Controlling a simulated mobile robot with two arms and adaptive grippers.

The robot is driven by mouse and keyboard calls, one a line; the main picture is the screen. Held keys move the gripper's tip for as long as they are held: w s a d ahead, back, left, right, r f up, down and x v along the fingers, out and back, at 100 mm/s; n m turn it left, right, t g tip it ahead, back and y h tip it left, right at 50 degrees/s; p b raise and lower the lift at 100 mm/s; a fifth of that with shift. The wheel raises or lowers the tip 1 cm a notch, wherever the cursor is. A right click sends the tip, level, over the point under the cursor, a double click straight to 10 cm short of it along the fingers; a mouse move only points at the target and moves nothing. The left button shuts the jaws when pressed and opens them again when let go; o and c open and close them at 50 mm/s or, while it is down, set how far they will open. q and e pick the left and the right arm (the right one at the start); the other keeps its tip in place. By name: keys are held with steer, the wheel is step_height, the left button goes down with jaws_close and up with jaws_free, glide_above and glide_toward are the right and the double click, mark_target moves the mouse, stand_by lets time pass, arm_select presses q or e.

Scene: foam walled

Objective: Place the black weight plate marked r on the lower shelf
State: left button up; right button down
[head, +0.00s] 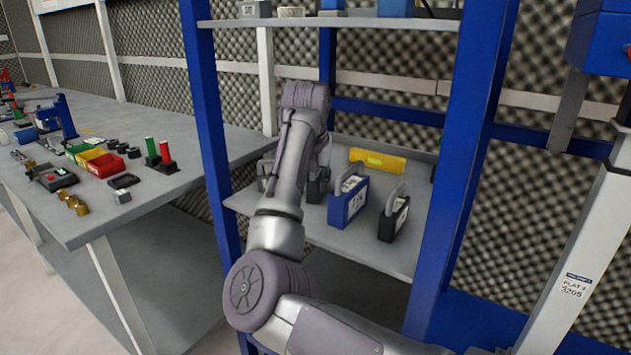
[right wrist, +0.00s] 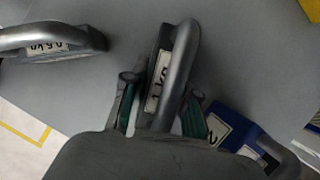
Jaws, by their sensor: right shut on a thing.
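My right gripper (right wrist: 162,98) is shut on a dark weight with a grey loop handle (right wrist: 182,62). Its label reads "1 kg"; I cannot make out a letter r. The fingers lie on either side of it, and it is over or on the grey shelf surface; I cannot tell if it touches. In the head view my right arm reaches into the blue-framed rack and partly hides a dark weight (head: 316,188). The weights' grey shelf (head: 320,238) is below an upper shelf (head: 400,23). My left gripper is not in view.
A blue weight (head: 347,205) stands close to the right of the gripper, with a black weight (head: 395,218) beyond it. A yellow object (head: 377,160) lies behind. A dark weight labelled 0.5 kg (right wrist: 85,40) is to the left. Blue posts (head: 206,130) flank the shelf.

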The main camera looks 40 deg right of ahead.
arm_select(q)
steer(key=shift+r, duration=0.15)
arm_select(e)
steer(key=c, duration=0.9)
jaws_free()
steer(key=shift+r, duration=0.1)
steer(key=shift+s+a+r, duration=0.1)
steer(key=shift+a+r, duration=0.05)
steer(key=shift+r, duration=0.2)
steer(key=p+v, duration=0.1)
steer(key=v, duration=0.5)
steer(key=shift+s+a+r, duration=0.1)
steer(key=shift+s+r, duration=0.1)
steer(key=shift+r, duration=0.2)
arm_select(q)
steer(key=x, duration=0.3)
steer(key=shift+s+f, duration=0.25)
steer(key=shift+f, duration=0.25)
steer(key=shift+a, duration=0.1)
arm_select(e)
steer(key=shift+a+f, duration=0.1)
